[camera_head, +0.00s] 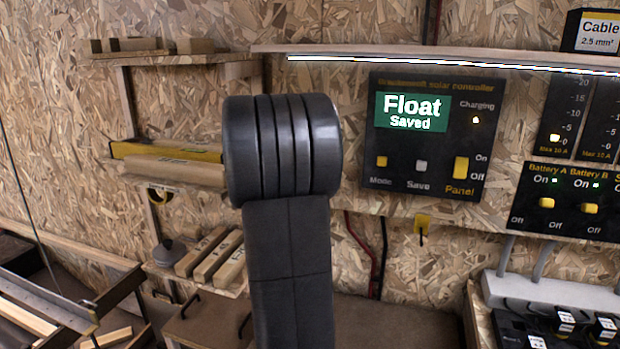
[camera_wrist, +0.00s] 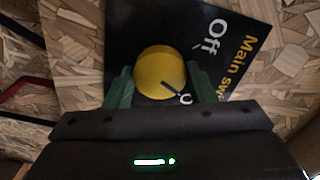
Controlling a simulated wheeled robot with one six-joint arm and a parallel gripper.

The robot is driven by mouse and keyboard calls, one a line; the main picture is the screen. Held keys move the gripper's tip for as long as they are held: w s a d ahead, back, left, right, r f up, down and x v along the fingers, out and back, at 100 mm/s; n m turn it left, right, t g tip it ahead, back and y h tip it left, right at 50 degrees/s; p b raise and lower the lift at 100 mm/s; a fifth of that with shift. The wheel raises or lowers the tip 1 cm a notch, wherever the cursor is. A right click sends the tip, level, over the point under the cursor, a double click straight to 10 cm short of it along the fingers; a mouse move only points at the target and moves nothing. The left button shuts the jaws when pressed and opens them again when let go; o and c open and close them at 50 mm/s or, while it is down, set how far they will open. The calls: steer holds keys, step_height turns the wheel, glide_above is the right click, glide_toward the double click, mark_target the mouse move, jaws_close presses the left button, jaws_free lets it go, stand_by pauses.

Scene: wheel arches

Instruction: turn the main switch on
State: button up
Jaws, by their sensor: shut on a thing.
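The main switch is a round yellow knob (camera_wrist: 158,68) on a black panel (camera_wrist: 245,25), seen in the wrist view. The panel reads "Off" and "Main sw", with the rest cut off. My gripper (camera_wrist: 162,86) has its green fingers on either side of the knob and is shut on it. The knob's dark pointer line slants toward the lower right, at a partly hidden label starting with "O", away from the "Off" mark. In the head view my dark arm blocks the middle, and neither the gripper nor the main switch shows.
In the head view a solar controller (camera_head: 440,150) reads "Float Saved". A battery switch panel (camera_head: 565,200) is to its right, both battery switches with lit green lamps. A lit shelf (camera_head: 400,56) runs above. Wooden shelves (camera_head: 170,60) with boards are at left.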

steer(key=shift+m+b, duration=1)
steer(key=shift+m, duration=0.7)
steer(key=o, duration=1)
steer(key=shift+s, duration=0.15)
steer(key=v, duration=1.3)
steer(key=shift+s+a, duration=0.1)
steer(key=shift+s, duration=0.15)
steer(key=shift+w, duration=0.1)
steer(key=x, duration=1.3)
steer(key=shift+w, duration=0.3)
